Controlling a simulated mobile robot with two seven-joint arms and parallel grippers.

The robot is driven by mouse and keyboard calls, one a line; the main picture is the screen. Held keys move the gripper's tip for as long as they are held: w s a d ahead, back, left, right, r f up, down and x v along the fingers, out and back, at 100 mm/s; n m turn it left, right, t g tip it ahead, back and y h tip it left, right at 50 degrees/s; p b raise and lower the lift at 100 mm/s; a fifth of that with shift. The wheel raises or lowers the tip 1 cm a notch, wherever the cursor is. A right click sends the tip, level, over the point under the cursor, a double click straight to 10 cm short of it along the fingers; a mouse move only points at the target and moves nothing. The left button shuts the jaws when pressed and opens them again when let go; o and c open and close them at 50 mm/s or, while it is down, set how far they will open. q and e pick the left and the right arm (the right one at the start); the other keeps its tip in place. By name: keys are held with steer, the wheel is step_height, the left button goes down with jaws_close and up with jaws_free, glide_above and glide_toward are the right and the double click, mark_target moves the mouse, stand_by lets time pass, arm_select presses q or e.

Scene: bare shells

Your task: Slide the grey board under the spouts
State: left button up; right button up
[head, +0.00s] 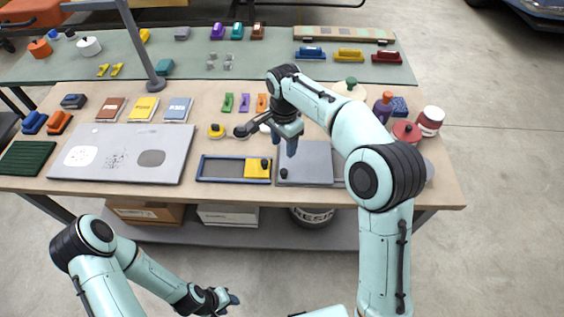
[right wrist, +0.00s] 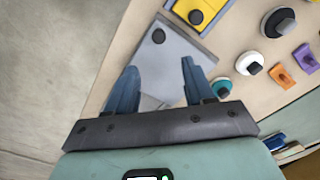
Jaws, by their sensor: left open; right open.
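A flat grey board (head: 312,158) with a black knob (head: 284,174) lies on the near middle of the table, right of a blue frame. In the right wrist view the grey board (right wrist: 176,60) lies beyond my fingers, its dark knob at the far end. My right gripper (head: 290,146) is open above the board, fingers pointing down, with nothing between them; it also shows in the right wrist view (right wrist: 158,82). The right arm hides part of the board. My left gripper (head: 229,299) is open and empty in front of the table, low down. I cannot pick out any spouts.
The blue frame (head: 222,181) with a yellow knobbed plate (head: 257,169) stands just left of the board. A larger pale board (head: 122,177) with round patches lies further left. A red pot (head: 407,133) and jars stand right. Small blocks and knobbed pieces lie behind.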

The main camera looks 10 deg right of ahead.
mark_target(285, 171)
step_height(285, 171, down, 11)
steer(key=shift+s+f+b, duration=0.1)
steer(key=shift+s+b, duration=0.05)
steer(key=shift+b, duration=0.35)
steer(key=shift+f, duration=0.5)
arm_select(q)
steer(key=shift+s+f, duration=0.8)
steer(key=shift+s, duration=0.15)
arm_select(e)
jaws_close()
steer(key=shift+d, duration=0.15)
